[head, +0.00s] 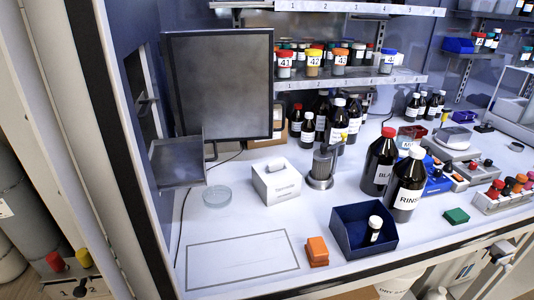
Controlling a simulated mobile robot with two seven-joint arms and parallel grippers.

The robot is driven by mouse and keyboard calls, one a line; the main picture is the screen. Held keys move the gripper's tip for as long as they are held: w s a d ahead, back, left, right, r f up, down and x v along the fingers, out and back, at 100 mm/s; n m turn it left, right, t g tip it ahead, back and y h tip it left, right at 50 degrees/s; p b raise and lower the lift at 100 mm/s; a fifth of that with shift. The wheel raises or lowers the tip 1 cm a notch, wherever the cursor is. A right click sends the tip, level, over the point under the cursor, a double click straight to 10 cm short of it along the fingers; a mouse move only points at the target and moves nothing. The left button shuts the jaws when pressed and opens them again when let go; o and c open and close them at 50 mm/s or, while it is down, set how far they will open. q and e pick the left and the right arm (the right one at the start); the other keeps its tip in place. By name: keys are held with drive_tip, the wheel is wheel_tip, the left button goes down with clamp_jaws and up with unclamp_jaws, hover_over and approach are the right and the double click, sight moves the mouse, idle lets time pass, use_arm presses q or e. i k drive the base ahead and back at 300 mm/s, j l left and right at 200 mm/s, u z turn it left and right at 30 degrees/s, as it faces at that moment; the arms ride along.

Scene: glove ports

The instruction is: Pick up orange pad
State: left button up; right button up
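The orange pad (317,248) is a small block-like piece on the white bench top, near the front edge. It sits between the outlined rectangle on its left and the dark blue open box (350,244) on its right, apart from both. Its top and front faces show, and nothing covers it. Neither of my grippers can be made out in the head view.
A small dark bottle (374,229) is in the blue box. Tall red-capped (379,165) and white-capped (407,187) bottles stand behind it. A green pad (456,215) lies right. A white dispenser (277,182) and glass dish (217,196) stand behind the clear outlined area (240,262).

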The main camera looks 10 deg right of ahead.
sight(318, 255)
drive_tip(key=k+l+z, duration=0.1)
drive_tip(key=k+z, duration=0.2)
drive_tip(key=k, duration=0.35)
drive_tip(key=j+z, duration=0.1)
drive_tip(key=z, duration=0.35)
drive_tip(key=j+z, duration=0.15)
drive_tip(key=z, duration=0.3)
drive_tip(key=k+j, duration=0.1)
drive_tip(key=j, duration=2.35)
drive_tip(key=k, duration=0.05)
